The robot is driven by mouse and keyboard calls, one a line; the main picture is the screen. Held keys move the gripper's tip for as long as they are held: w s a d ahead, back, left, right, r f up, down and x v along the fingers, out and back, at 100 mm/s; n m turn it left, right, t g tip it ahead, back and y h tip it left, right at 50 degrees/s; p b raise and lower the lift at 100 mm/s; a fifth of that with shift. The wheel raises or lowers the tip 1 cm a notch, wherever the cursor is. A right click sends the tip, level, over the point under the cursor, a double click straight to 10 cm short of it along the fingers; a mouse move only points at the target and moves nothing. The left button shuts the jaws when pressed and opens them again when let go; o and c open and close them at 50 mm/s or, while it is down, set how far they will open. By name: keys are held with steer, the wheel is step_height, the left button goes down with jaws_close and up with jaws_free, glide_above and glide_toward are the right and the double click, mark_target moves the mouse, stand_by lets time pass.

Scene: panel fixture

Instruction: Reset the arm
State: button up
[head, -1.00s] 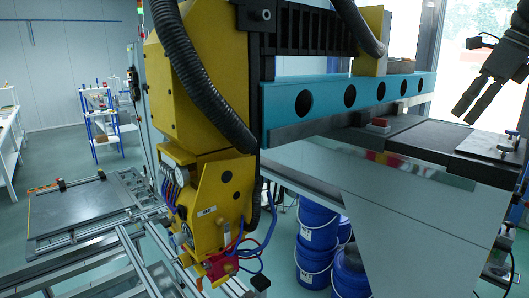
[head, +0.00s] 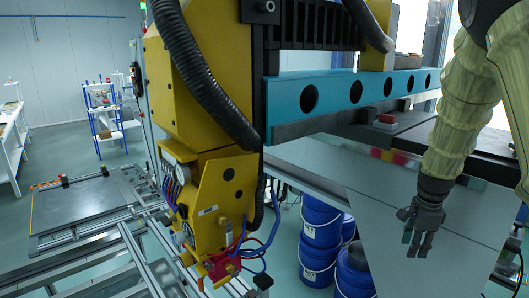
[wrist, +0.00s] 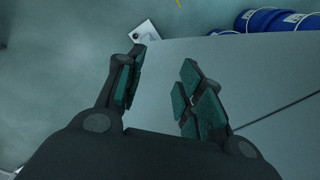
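My gripper (head: 416,245) hangs at the right of the head view, fingers pointing down, in front of the grey panel (head: 385,195). My arm, in a pale yellow-green sleeve, comes down to it from the upper right. In the wrist view my gripper (wrist: 158,85) shows two dark fingers with green pads, spread apart with nothing between them. Floor and the grey panel (wrist: 270,75) lie beyond the fingers.
A yellow machine head (head: 205,190) with hoses and a teal beam (head: 330,95) fill the middle. Blue drums (head: 320,230) stand under the panel, also in the wrist view (wrist: 265,20). A metal frame table (head: 85,215) is at left. Open floor lies at the far left.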

steer(key=s+a+f+n, duration=0.2)
steer(key=s+f, duration=0.1)
steer(key=f, duration=0.4)
steer(key=s+a+f+n+g+h, duration=0.15)
steer(key=s+f, duration=0.25)
steer(key=f, duration=0.4)
steer(key=s+a+f+n+t, duration=0.1)
steer(key=s+f+n, duration=0.2)
steer(key=f, duration=0.4)
steer(key=s+a+f+n, duration=0.4)
steer(key=s+f, duration=0.4)
steer(key=s, duration=0.1)
steer(key=s+a+f+n, duration=0.4)
steer(key=s+a+f, duration=0.1)
steer(key=s+f, duration=0.35)
steer(key=s+a+f+n+y, duration=0.1)
steer(key=s+a+n, duration=0.1)
steer(key=s, duration=0.5)
steer(key=s+a+f+n+y, duration=0.1)
steer(key=s+a+n, duration=0.2)
steer(key=s+a, duration=0.2)
steer(key=shift+s+f+g+b, duration=0.25)
steer(key=shift+s+g+b, duration=0.15)
steer(key=shift+s, duration=0.45)
steer(key=shift+d, duration=0.1)
